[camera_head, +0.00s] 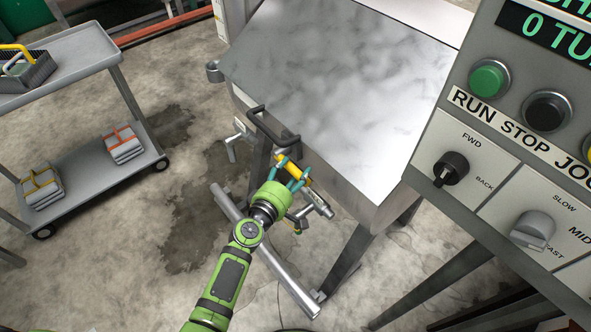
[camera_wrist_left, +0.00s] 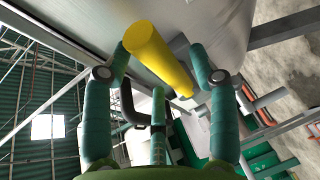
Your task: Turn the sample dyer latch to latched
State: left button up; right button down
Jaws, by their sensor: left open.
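The sample dyer (camera_head: 330,70) is a grey metal box with a sloping lid, standing on legs. A yellow lever, apparently the latch handle (camera_head: 318,192), sits on its near side below a black bar handle (camera_head: 272,130). My left gripper (camera_head: 295,170) is at the yellow handle with its fingers apart. In the left wrist view the yellow handle (camera_wrist_left: 160,57) runs between the open green fingers (camera_wrist_left: 157,72). A gap shows beside it, and I cannot tell whether either finger touches it. The latch's pivot is partly hidden. My right gripper is out of view.
A control panel with a green button (camera_head: 489,79) and selector knobs (camera_head: 451,168) stands close at the right. A grey cart (camera_head: 82,62) with bundled stacks is at the left. Bare concrete floor lies between the cart and the dyer.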

aim_at(292, 165)
pick_arm(q)
jog(key=shift+x, duration=0.8)
grip_shut()
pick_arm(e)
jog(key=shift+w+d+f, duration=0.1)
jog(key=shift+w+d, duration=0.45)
